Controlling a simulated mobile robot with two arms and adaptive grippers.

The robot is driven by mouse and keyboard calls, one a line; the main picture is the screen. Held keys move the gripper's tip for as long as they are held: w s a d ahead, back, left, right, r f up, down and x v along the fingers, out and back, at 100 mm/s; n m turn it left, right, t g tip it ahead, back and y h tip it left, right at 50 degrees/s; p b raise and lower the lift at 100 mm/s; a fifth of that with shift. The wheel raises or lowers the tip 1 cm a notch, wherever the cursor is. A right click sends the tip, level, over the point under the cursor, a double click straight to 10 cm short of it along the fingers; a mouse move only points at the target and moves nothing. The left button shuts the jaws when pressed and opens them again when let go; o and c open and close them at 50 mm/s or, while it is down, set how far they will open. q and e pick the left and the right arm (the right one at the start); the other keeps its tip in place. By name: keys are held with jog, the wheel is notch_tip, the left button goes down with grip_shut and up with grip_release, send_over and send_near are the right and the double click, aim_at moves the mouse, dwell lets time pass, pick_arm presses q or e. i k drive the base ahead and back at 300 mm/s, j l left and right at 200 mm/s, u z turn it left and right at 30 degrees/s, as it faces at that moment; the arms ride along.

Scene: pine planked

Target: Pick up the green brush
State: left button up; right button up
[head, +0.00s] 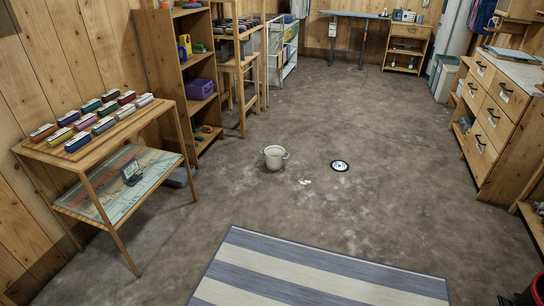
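Several brushes in different colours, with pale tops, lie in rows on the top of a wooden two-level table (128,120) at the left in the head view. A green brush (107,109) appears to be among them, near the middle of the group toward the back. A teal-looking one (91,105) lies just left of it, and at this size the shades are hard to tell apart. The brushes lie close together. Neither of my grippers is in view.
A white pot (274,157) and a round black-and-white disc (340,166) are on the floor ahead. A striped rug (300,275) lies in front. A shelf (160,60) stands behind the table, drawers (485,120) at right. The central floor is mostly free.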

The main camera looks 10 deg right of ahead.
aim_at(198, 49)
jog(key=i+l+z, duration=0.7)
jog(key=i+z, duration=0.15)
jog(key=i+l+z, duration=0.1)
jog(key=i+z, duration=0.35)
jog(key=i, duration=0.9)
jog(key=i+l, duration=0.1)
jog(key=i, duration=0.75)
jog(key=i+z, duration=0.2)
jog(key=i, duration=0.4)
jog(key=i+z, duration=0.2)
jog(key=i, duration=0.45)
jog(key=i+j+z, duration=0.2)
jog(key=i, duration=0.4)
jog(key=i+u, duration=0.2)
jog(key=i, duration=0.25)
jog(key=i+u, duration=0.2)
jog(key=i, duration=0.3)
jog(key=i+l+u, duration=0.2)
jog(key=i, duration=0.25)
jog(key=i+l+u, duration=0.1)
jog(key=i+u, duration=0.15)
jog(key=i, duration=0.2)
jog(key=i+j+u, duration=0.2)
jog(key=i+u, duration=0.55)
jog(key=u, duration=0.15)
jog(key=i+u, duration=0.45)
jog(key=i+l+u, duration=0.3)
jog(key=u, duration=0.2)
